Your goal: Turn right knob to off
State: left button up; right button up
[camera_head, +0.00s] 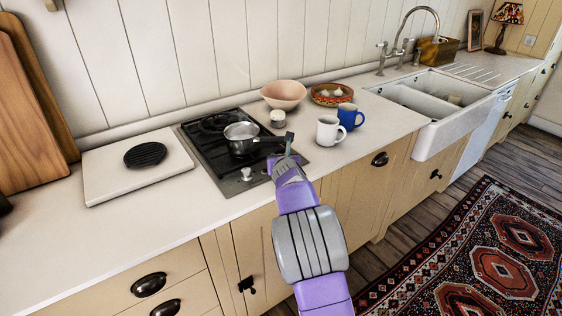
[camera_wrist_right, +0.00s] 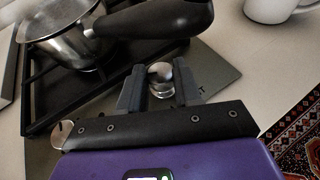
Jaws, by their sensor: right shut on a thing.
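The hob (camera_head: 222,172) is set in the counter, with its knobs on the front strip. The left knob (camera_head: 246,174) is silver and uncovered; in the right wrist view it shows at the lower left (camera_wrist_right: 62,130). My right gripper (camera_head: 290,152) is over the hob's front right corner. In the right wrist view its two fingers (camera_wrist_right: 160,88) are closed around the right knob (camera_wrist_right: 160,76), a round silver knob between the fingertips. In the head view my gripper hides this knob. My left gripper is in neither view.
A steel saucepan (camera_head: 241,133) stands on the hob, its black handle passing just behind my right gripper. A white mug (camera_head: 329,131) and a blue mug (camera_head: 350,117) stand to the right. A pink bowl (camera_head: 284,95) is behind. The counter at front left is clear.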

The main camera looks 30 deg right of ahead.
jog(key=shift+w+a+f+m+g+h, duration=0.15)
jog(key=shift+m+g+h, duration=0.2)
jog(key=shift+m+h, duration=0.25)
jog(key=shift+a+r+m+g+h, duration=0.1)
jog(key=shift+m+g+h, duration=0.25)
jog(key=shift+m+h, duration=0.2)
jog(key=shift+w+a+m+g+h, duration=0.1)
jog(key=shift+m+g+h, duration=0.8)
jog(key=shift+m+h, duration=0.2)
jog(key=shift+w+m+g+h+p, duration=0.1)
jog(key=shift+m+g+h+p, duration=0.55)
jog(key=shift+m+g, duration=0.35)
jog(key=shift+w+a+m+g+h+p, duration=0.15)
jog(key=shift+m+g+h+p, duration=0.45)
jog(key=shift+m+g+p, duration=0.55)
jog(key=shift+f, duration=0.1)
jog(key=o, duration=1)
jog(key=shift+o, duration=0.2)
